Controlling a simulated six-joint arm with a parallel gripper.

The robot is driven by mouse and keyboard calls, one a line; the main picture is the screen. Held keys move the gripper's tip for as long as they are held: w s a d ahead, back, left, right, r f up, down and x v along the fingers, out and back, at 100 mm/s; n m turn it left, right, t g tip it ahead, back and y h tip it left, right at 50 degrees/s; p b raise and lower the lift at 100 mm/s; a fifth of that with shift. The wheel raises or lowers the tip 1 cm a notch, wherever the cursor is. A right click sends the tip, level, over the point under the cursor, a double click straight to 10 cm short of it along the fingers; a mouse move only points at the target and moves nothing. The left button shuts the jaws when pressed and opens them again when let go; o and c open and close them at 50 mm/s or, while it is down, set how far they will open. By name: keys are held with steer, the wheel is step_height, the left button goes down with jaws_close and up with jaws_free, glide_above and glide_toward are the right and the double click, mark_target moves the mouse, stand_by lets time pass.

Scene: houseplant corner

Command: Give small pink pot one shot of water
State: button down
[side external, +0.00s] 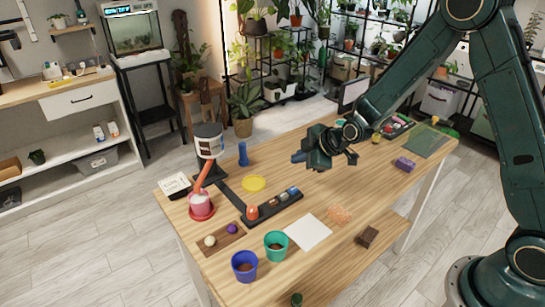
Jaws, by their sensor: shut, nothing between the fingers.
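The small pink pot (200,202) stands on a red saucer (202,215) at the table's left end. An orange-red spout (203,172) slopes down to the pot from a white and black dispenser (208,145). A black bar (277,207) carries a red-orange knob (252,212) and several grey and blue ones. It lies to the right of the pot, joined by a dark strip toward the dispenser. My gripper (317,158) is shut and empty above the middle of the table, right of and beyond the bar. No water stream is visible.
A yellow disc (253,184) and a blue upright object (243,154) stand near the dispenser. A teal pot (276,246), a blue pot (244,266) and a brown tray (234,239) with two balls are at the front. White paper (308,231) lies flat right of the bar.

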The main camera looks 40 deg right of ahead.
mark_target(297, 190)
steer(key=shift+f, duration=3.95)
steer(key=shift+f, duration=0.2)
steer(key=shift+f, duration=0.25)
steer(key=shift+f, duration=0.5)
stand_by(0.5)
steer(key=shift+r, duration=0.95)
steer(key=shift+r, duration=2.5)
